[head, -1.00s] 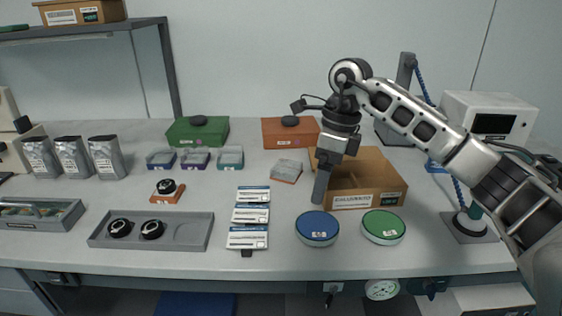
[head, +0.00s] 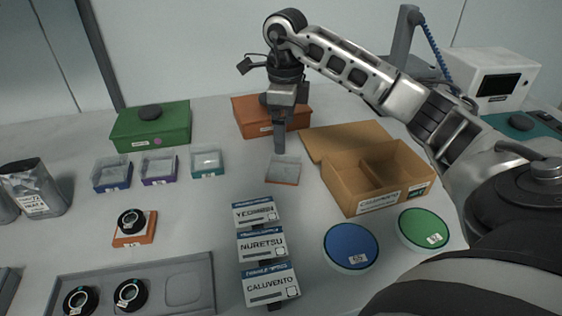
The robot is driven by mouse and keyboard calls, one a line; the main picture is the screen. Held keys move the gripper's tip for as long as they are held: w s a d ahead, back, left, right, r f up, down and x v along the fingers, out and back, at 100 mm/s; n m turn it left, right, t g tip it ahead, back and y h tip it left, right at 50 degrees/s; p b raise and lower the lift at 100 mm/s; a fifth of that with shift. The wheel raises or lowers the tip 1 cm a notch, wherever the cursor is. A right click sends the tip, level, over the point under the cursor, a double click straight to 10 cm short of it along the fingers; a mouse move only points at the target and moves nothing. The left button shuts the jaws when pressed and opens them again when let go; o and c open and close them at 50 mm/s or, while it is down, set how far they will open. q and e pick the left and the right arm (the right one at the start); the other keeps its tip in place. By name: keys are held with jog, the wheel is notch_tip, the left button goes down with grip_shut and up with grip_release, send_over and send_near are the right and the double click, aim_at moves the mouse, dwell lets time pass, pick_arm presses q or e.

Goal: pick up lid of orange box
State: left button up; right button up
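The large orange box (head: 240,118) stands at the back middle, with a black knob on its top partly hidden behind my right gripper. A small clear-topped box with an orange base (head: 284,172) lies on the table in front of it. My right gripper (head: 280,152) points down, its tip just above or behind the small box's far edge in the picture. Its fingers are seen edge-on, so their opening is unclear, and nothing shows in them. I cannot tell whether it touches either box. My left gripper is out of view.
An open cardboard box (head: 378,174) stands right of the gripper. A green box (head: 151,128) with a black knob is at the back left. Small clear boxes, label cards, a blue disc (head: 351,246) and a green disc (head: 424,228) lie around.

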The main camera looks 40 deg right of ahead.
send_over(284, 163)
notch_tip(284, 163, down, 4)
jog(key=shift+f, duration=0.6)
notch_tip(284, 163, down, 5)
jog(key=shift+r+p, duration=0.15)
jog(key=shift+p, duration=0.5)
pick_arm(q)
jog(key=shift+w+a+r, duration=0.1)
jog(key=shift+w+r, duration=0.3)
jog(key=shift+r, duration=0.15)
pick_arm(e)
jog(key=c, duration=1)
